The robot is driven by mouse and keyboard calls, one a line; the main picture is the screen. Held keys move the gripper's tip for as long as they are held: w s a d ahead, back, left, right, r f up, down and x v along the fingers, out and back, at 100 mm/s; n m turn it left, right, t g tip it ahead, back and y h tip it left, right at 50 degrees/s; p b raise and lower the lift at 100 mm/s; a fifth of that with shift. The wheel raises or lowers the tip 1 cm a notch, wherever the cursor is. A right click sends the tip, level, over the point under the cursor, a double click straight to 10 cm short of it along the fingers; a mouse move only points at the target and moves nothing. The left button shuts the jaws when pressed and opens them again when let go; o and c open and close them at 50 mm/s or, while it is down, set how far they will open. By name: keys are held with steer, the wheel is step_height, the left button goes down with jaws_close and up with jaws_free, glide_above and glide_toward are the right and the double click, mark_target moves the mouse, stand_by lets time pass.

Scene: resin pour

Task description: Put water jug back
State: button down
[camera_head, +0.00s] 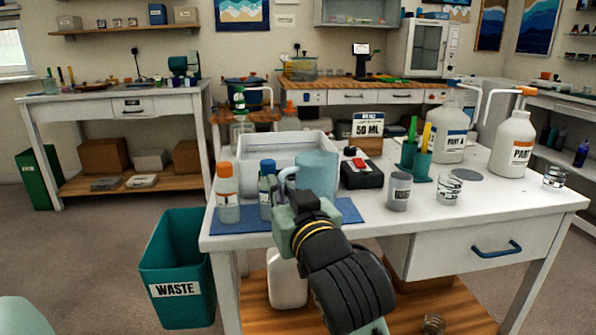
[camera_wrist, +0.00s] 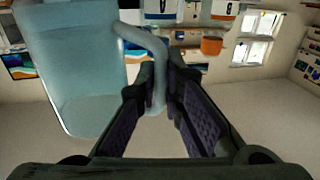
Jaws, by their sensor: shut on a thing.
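The water jug (camera_head: 318,172) is a translucent pale blue vessel with a handle. It shows over the front left of the white worktable (camera_head: 470,205), near a blue mat (camera_head: 348,211). In the wrist view the jug (camera_wrist: 70,70) fills the upper left, with its curved handle (camera_wrist: 158,70) between my fingers. My gripper (camera_wrist: 160,100) is shut on the handle. In the head view my gripper (camera_head: 295,197) hides part of the jug and mat. I cannot tell whether the jug's base touches the table.
A white tub (camera_head: 262,152) stands behind the jug. An orange-capped bottle (camera_head: 227,195) and a blue-capped bottle (camera_head: 267,185) stand to the left. A black scale (camera_head: 362,174), a grey cup (camera_head: 398,192) and a clear cup (camera_head: 449,191) are to the right. A teal waste bin (camera_head: 178,270) stands on the floor at the left.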

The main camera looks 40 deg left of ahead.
mark_target(297, 174)
steer(key=shift+w+a+f+p, duration=0.15)
steer(key=shift+w+a+f, duration=0.55)
steer(key=shift+w, duration=0.7)
steer(key=shift+w+a+f+p, duration=0.2)
steer(key=shift+w+a+f, duration=0.55)
steer(key=shift+w, duration=0.65)
steer(key=shift+w+a+f+p, duration=0.15)
steer(key=shift+w+a+f, duration=0.55)
steer(key=shift+w, duration=0.7)
steer(key=shift+d+f, duration=0.15)
steer(key=shift+f, duration=0.15)
steer(key=c, duration=2)
jaws_free()
